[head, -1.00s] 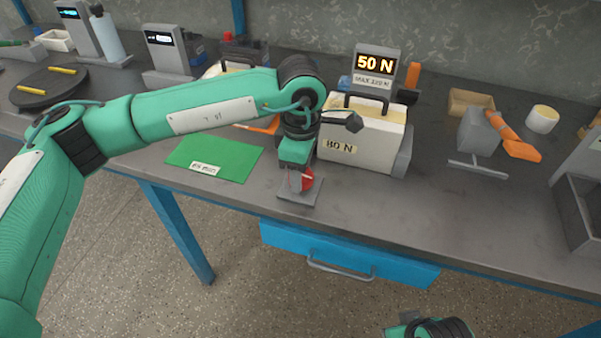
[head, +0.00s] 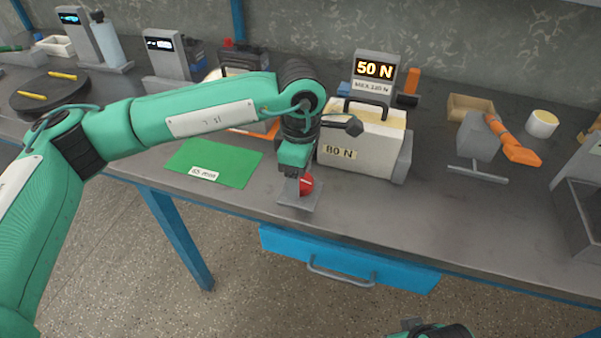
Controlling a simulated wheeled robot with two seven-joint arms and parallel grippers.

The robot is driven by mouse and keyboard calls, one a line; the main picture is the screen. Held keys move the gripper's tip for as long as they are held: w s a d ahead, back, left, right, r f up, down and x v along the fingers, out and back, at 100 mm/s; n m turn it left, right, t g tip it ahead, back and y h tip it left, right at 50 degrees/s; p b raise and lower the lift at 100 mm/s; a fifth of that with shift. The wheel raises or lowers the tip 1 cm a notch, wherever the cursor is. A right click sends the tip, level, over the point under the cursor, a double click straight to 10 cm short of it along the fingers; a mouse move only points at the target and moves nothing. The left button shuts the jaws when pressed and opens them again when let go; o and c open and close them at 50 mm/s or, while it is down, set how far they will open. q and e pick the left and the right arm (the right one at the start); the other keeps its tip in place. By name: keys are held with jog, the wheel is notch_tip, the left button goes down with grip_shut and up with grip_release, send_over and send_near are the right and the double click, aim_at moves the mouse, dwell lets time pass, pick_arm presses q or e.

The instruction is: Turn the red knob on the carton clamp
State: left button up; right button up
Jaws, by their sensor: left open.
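The red knob (head: 306,184) stands on a small grey plate (head: 300,202) near the table's front edge. My left gripper (head: 293,186) points down at the knob and is open. One finger shows at the knob's left side; whether it touches the knob I cannot tell, and the other finger is hidden. The carton clamp holds a cream carton (head: 352,143) labelled 80 N, behind and right of the knob. Its display (head: 374,69) reads 50 N, with a MAX label below. My right gripper is not clearly seen; only part of my right arm shows at the bottom edge.
A green mat (head: 214,163) lies left of the knob. A grey device with an orange lever (head: 512,145), a cardboard tray (head: 470,107) and a tape roll (head: 542,123) are to the right. A blue drawer (head: 348,262) hangs under the table. The table right of the knob is clear.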

aim_at(301, 180)
pick_arm(q)
notch_tip(301, 180, up, 14)
jog(key=shift+f, duration=0.2)
pick_arm(e)
jog(key=shift+w+f, duration=0.2)
jog(key=shift+f, duration=0.3)
jog(key=shift+s, duration=0.1)
